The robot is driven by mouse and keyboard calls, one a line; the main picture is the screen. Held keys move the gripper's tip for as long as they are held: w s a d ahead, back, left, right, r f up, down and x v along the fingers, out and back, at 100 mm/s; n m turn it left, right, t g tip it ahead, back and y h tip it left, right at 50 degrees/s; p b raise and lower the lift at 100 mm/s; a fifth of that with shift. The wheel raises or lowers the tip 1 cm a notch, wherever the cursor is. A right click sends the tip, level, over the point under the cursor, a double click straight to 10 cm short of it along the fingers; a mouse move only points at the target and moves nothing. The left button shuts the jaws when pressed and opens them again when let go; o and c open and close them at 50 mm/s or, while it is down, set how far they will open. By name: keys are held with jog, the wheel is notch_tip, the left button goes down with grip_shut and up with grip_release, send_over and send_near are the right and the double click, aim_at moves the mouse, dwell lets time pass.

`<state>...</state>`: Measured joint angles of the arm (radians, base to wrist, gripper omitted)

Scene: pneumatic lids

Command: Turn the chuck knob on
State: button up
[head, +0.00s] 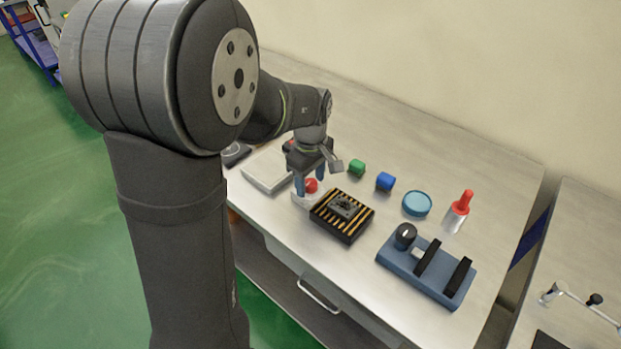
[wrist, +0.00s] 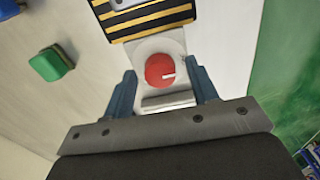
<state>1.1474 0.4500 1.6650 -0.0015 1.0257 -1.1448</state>
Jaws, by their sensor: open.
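A round red knob (head: 311,185) with a short white mark sits on a small white base (head: 308,200), beside a black block with yellow stripes (head: 342,215). My gripper (head: 310,189) is open above the knob, with one blue finger on each side. In the wrist view the red knob (wrist: 160,70) lies between the fingertips of my gripper (wrist: 163,76), with a gap on both sides. Its white mark points right. A black knob (head: 405,236) with a white mark sits on a blue fixture. I cannot tell which knob is named the chuck knob.
The blue fixture (head: 398,262) carries two black bars. A green piece (head: 356,168), a blue piece (head: 384,181), a light-blue round lid (head: 417,203) and a red-topped bottle (head: 458,210) stand behind. A pale tray (head: 266,170) lies left of my gripper.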

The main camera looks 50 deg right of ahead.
jog(key=shift+c, duration=0.2)
jog(key=c, duration=0.9)
jog(key=shift+m, duration=0.3)
jog(key=m, duration=0.3)
jog(key=shift+m, duration=0.3)
jog(key=m, duration=0.4)
jog(key=shift+m, duration=0.3)
jog(key=m, duration=0.4)
jog(key=shift+m, duration=2.5)
